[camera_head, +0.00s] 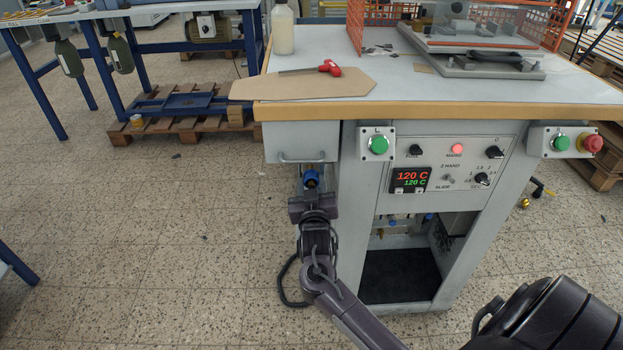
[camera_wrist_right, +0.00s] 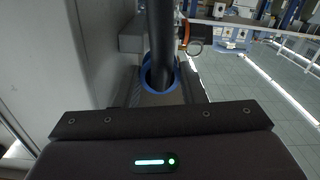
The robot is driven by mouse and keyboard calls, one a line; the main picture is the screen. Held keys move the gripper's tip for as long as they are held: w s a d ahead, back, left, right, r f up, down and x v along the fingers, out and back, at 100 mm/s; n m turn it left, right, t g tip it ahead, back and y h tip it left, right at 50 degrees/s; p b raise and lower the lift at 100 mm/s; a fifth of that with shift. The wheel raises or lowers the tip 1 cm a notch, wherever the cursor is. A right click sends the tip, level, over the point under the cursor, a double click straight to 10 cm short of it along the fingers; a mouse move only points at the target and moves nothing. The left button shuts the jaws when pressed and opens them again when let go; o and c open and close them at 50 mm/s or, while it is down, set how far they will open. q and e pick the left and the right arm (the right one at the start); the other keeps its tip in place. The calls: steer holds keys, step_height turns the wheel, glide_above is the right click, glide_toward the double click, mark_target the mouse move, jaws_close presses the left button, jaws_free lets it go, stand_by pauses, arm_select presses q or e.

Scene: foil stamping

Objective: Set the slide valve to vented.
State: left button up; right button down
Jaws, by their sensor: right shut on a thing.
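The slide valve's blue collar (camera_head: 311,178) shows under the left front of the press table, below the grey drawer. My right gripper (camera_head: 311,195) is at it from below and is shut on it. In the right wrist view the blue collar (camera_wrist_right: 147,79) rings a dark upright tube (camera_wrist_right: 160,40) between the fingers. The fingers hide part of the valve, and I cannot read its position. My left gripper is not in view.
The press table (camera_head: 520,98) carries a brown sheet (camera_head: 285,88), a red-handled tool (camera_head: 329,68) and a white bottle (camera_head: 282,28). The grey drawer (camera_head: 285,143) hangs just above the gripper. The control panel (camera_head: 450,165) is to the right.

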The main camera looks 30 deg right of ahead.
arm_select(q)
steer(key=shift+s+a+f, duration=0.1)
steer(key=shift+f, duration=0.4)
arm_select(e)
steer(key=shift+s+a+f, duration=0.1)
steer(key=shift+f, duration=0.05)
steer(key=c, duration=1.2)
jaws_free()
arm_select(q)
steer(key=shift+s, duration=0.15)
arm_select(e)
steer(key=shift+o, duration=0.5)
steer(key=shift+s, duration=0.1)
steer(key=shift+a, duration=0.1)
steer(key=shift+s+a, duration=0.2)
steer(key=shift+s, duration=0.15)
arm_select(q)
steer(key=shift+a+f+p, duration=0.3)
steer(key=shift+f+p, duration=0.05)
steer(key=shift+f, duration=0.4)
arm_select(e)
steer(key=v, duration=0.7)
